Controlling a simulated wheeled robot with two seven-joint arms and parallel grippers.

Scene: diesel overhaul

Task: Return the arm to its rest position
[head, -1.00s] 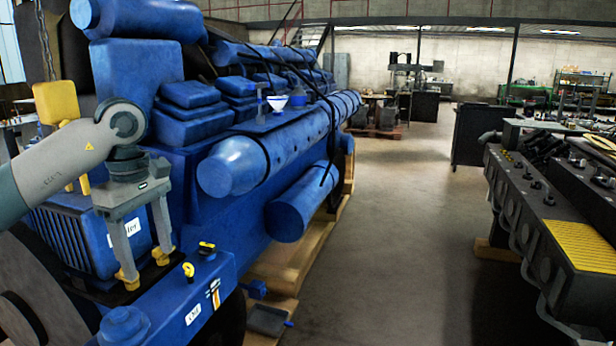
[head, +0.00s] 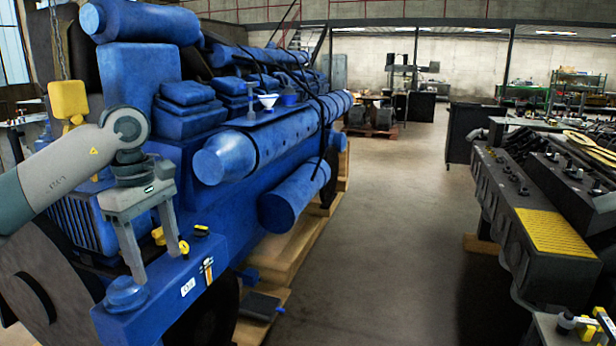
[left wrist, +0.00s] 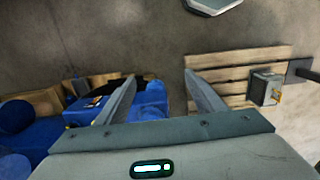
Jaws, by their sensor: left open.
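My left arm comes in from the left in the head view. Its grey gripper (head: 158,266) hangs fingers-down in front of the blue engine (head: 250,215), over the blue ledge at its near end. The two fingers are apart, with nothing between them. In the left wrist view the open gripper (left wrist: 160,78) also shows both fingers spread, with floor, a wooden pallet and blue parts beyond. Whether the fingers touch the ledge I cannot tell. My right gripper is in neither view.
Small yellow-topped parts (head: 184,247) stand on the ledge close to the fingers. A wooden pallet (left wrist: 240,60) lies below. A dark engine part with a yellow tread plate (head: 555,233) stands at the right. The floor aisle (head: 390,220) between is clear.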

